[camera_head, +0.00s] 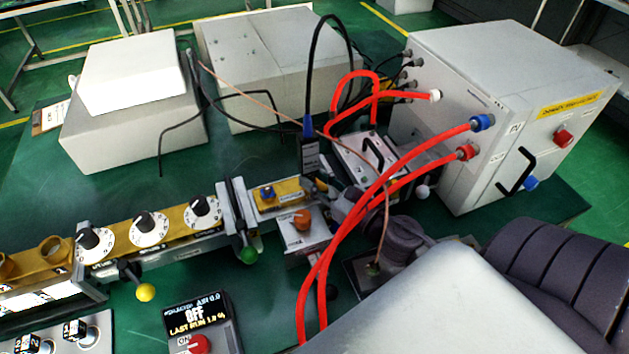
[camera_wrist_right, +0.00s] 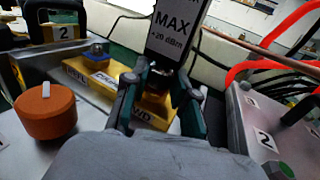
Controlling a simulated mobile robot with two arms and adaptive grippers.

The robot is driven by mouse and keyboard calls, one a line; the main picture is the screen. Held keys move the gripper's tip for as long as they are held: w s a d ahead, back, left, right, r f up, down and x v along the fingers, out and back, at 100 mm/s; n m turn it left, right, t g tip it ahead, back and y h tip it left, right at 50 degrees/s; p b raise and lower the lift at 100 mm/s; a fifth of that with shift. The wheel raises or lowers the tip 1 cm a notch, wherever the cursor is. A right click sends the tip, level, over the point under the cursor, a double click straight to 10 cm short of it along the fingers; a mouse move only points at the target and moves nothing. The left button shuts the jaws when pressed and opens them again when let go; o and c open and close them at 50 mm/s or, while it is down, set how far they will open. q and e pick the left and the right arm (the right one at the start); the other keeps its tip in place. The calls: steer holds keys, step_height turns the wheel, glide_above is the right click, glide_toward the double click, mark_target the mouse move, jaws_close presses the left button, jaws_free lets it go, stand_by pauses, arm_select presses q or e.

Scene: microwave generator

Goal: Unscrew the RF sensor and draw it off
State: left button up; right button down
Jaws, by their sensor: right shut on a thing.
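The RF sensor (camera_head: 311,155) is a slim dark upright body with a light label, a blue top and a black cable looping up from it. It stands at the end of the yellow waveguide section (camera_head: 277,193). In the right wrist view the sensor (camera_wrist_right: 176,32) shows its label reading MAX +20 dBm. My right gripper (camera_wrist_right: 160,98) is shut on the lower end of the sensor, with one finger on each side, just above the yellow block (camera_wrist_right: 100,85). The gripped part is mostly hidden by the fingers. My left gripper is not in view.
Red hoses (camera_head: 400,180) from the grey generator cabinet (camera_head: 500,90) curve close over my right wrist. An orange knob (camera_wrist_right: 45,110) and a blue knob (camera_wrist_right: 97,52) stand left of the fingers. A thin copper-coloured cable (camera_head: 290,122) crosses nearby.

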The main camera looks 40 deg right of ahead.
mark_target(315, 142)
steer(key=shift+y, duration=0.3)
steer(key=c, duration=0.9)
jaws_free()
steer(key=shift+r, duration=5.05)
